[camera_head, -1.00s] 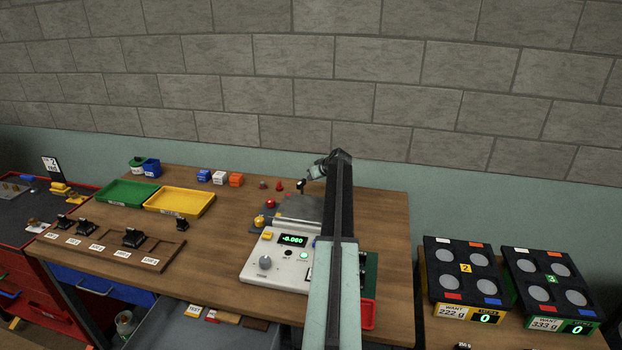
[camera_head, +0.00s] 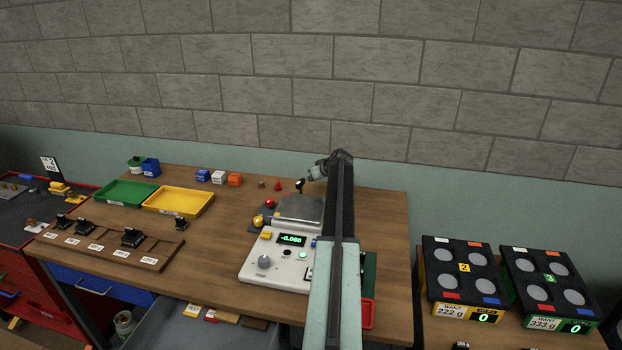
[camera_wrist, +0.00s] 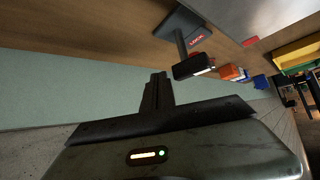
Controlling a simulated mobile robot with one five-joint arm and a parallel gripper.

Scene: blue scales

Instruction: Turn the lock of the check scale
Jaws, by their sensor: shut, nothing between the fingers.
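The check scale (camera_head: 262,284) is a pale box with a dial, a green-lit display and a grey metal plate (camera_head: 298,208). Its lock (camera_head: 299,185) shows as a small dark knob behind the plate. In the wrist view the lock (camera_wrist: 193,67) is a black handle on a dark post, beside a red label that seems to read LOCK. My gripper (camera_wrist: 157,90) is shut and empty, with its fingertips a little to the left of and below the handle in the picture, apparently apart from it. In the head view my arm hides the scale's right side.
Red and yellow knobs (camera_head: 258,221) stand left of the plate. Small blue, white and orange boxes (camera_head: 219,177) and green and yellow trays (camera_head: 178,201) lie farther left. A wooden rack (camera_head: 105,249) holds black weights. A red tray (camera_head: 367,313) is at the front right.

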